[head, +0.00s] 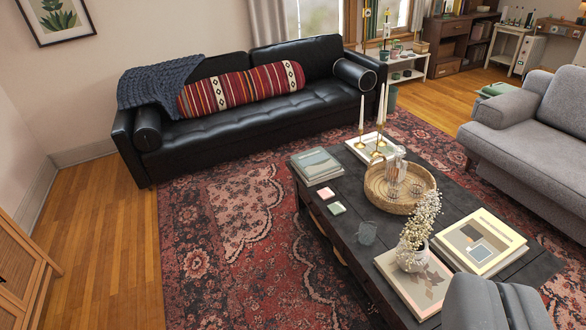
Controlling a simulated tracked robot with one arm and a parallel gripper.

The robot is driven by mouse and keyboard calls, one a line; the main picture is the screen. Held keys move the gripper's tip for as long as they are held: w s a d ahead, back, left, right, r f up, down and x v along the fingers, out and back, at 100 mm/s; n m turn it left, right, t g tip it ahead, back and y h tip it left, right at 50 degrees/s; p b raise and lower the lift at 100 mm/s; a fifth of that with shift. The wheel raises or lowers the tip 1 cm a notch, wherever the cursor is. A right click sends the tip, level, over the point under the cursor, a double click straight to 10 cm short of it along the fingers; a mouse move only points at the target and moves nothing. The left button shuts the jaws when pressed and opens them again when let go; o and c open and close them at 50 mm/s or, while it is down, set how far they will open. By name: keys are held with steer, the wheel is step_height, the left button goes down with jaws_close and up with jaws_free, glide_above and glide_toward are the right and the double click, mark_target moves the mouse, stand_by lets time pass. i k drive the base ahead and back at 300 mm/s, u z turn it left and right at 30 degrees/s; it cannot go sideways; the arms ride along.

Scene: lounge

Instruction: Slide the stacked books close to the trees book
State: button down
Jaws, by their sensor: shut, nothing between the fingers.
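A stack of books (316,166) lies at the far left corner of the dark coffee table (300,205), with a grey-green cover on top. Other books on the table are a pale one (354,142) under the candle holders, a yellow-framed one (480,244) at right, and a beige one (432,286) under a white vase. I cannot tell which is the trees book. My gripper (500,288) is at the bottom right, shut and empty, at the near end of the table, well away from the stack.
A wicker tray (377,198) with glasses sits mid-table. A black sofa (240,125) and grey sofa (530,150) flank the table. The red rug left of the table is clear.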

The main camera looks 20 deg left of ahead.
mark_target(314, 166)
steer(key=u, duration=0.55)
steer(key=i, duration=1.05)
steer(key=u, duration=0.8)
steer(key=i, duration=1.25)
steer(key=z, duration=0.5)
steer(key=i, duration=1.2)
steer(key=z, duration=0.85)
steer(key=i, duration=0.25)
steer(key=z, duration=0.25)
